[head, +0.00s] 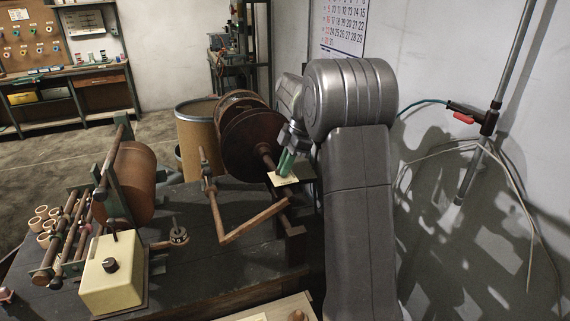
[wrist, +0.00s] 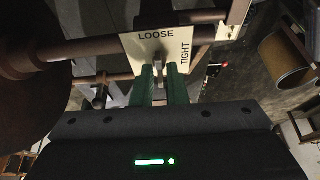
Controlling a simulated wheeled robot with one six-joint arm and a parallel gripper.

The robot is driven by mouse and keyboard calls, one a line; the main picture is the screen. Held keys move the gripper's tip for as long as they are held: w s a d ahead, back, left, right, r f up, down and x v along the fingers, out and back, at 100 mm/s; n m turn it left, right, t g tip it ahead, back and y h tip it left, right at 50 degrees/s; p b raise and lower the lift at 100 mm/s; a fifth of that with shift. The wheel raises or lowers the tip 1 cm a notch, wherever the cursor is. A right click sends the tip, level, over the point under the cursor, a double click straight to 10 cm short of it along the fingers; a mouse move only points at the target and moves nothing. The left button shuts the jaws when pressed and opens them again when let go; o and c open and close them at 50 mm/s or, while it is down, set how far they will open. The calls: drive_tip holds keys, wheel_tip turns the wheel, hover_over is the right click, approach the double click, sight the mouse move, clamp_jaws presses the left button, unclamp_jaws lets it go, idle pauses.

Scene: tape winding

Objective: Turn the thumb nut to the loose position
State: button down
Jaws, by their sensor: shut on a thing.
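The pale label plate (head: 283,179) sits at the end of the brown spool shaft, below my gripper (head: 287,163) in the head view. In the wrist view the plate (wrist: 133,45) reads LOOSE along the top and TIGHT down the right side. The grey thumb nut (wrist: 159,58) stands in front of the plate, between the green fingertips of my gripper (wrist: 159,72). The fingers are shut on it. Its visible grey part runs up the picture, below the word LOOSE. The fingers hide its lower part. In the head view the nut is hidden.
A large brown spool (head: 250,140) stands left of the plate on the dark bench (head: 210,270). A cream box (head: 112,275) with a dark knob is at front left. A wall pipe (head: 510,80) is at right.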

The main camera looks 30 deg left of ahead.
idle(0.4)
drive_tip(key=c, duration=1.5)
unclamp_jaws()
drive_tip(key=shift+o, duration=0.2)
drive_tip(key=v, duration=1.3)
drive_tip(key=shift+r, duration=0.35)
drive_tip(key=shift+w+d, duration=0.1)
drive_tip(key=x, duration=1.4)
